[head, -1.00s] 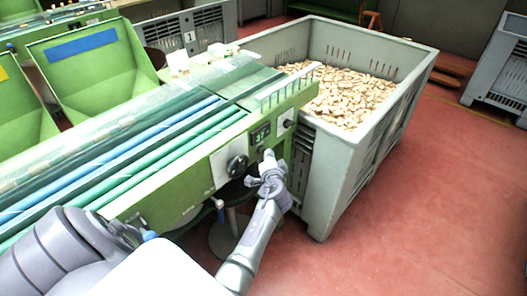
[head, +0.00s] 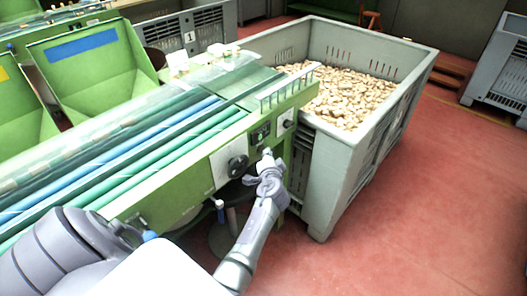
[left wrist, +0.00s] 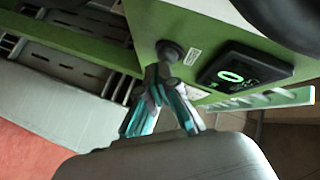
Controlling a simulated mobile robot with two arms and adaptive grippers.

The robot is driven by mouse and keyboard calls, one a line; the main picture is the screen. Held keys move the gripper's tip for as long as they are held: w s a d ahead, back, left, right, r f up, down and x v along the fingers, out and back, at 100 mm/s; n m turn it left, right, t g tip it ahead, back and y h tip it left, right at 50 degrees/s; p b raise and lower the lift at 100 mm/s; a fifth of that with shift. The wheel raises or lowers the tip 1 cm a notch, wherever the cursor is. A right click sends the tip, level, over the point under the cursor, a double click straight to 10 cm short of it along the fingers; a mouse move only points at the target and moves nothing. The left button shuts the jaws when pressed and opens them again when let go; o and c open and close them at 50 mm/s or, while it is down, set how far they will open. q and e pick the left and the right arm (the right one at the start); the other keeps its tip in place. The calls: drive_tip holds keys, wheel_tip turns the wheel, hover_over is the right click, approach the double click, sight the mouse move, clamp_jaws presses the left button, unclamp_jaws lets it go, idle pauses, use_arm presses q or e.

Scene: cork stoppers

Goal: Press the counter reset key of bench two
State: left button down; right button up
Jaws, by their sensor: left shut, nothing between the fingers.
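The green bench (head: 150,208) in front of me has a counter display (head: 260,134) on its end panel. In the left wrist view the display (left wrist: 230,76) reads a green 0. A dark round key (left wrist: 170,50) stands out of the green panel beside it, next to a small white label. My left gripper (head: 267,154) is shut and empty at the panel, just below the display. In the wrist view its fingertips (left wrist: 160,74) are at the key and appear to touch it. In the head view the gripper hides the key. My right gripper is out of view.
A black handwheel (head: 238,166) is left of the display and a dark knob (head: 287,123) is right of it. A large grey crate (head: 340,150) of cork stoppers (head: 345,95) stands close on the right. The red floor (head: 430,210) beyond is clear.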

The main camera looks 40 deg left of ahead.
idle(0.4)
use_arm(q)
drive_tip(key=shift+s+d+b, duration=0.1)
drive_tip(key=shift+d+b, duration=0.2)
drive_tip(key=shift+d, duration=0.5)
